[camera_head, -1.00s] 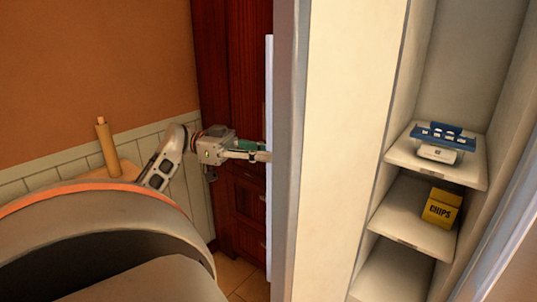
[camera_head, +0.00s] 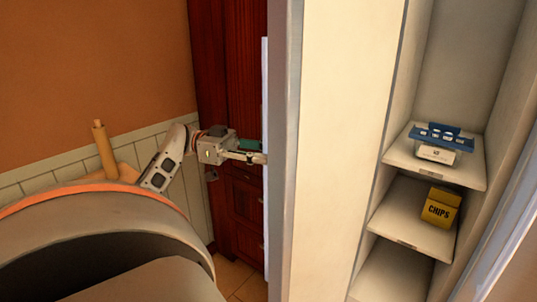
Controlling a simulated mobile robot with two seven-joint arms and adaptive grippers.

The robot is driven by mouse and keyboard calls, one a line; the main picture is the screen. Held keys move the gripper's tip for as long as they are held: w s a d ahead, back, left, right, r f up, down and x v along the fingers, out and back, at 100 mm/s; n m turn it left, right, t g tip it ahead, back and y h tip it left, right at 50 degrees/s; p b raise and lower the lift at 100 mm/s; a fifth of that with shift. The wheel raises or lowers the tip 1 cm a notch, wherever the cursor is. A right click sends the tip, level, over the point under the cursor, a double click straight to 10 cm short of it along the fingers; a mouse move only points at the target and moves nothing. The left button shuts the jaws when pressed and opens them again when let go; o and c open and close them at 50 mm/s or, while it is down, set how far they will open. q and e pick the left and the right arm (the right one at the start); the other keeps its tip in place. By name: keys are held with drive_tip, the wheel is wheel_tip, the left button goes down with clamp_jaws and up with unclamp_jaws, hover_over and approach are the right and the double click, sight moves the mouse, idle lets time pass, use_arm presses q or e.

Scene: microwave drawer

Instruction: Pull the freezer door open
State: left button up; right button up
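The freezer stands open, and its tall pale door (camera_head: 345,130) fills the middle of the view, with a grey edge on its left. A thin vertical light bar, which looks like the handle (camera_head: 265,90), runs along the door's left side. My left gripper (camera_head: 256,157) reaches in from the left with its fingertips at this bar. The far part of the fingers is hidden by the bar and door edge, so I cannot tell whether they close on it. My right gripper is not in view.
Inside on the right, white shelves (camera_head: 425,232) hold a yellow chips box (camera_head: 440,208) and a blue-and-white package (camera_head: 441,143). A dark red wooden cabinet (camera_head: 230,80) stands behind my gripper. A wooden post (camera_head: 104,150) stands at left by the wall.

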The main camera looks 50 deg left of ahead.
sight(268, 113)
use_arm(q)
drive_tip(key=shift+s+a, duration=0.1)
drive_tip(key=shift+s, duration=0.05)
wheel_tip(268, 113, up, 10)
idle(0.5)
idle(0.6)
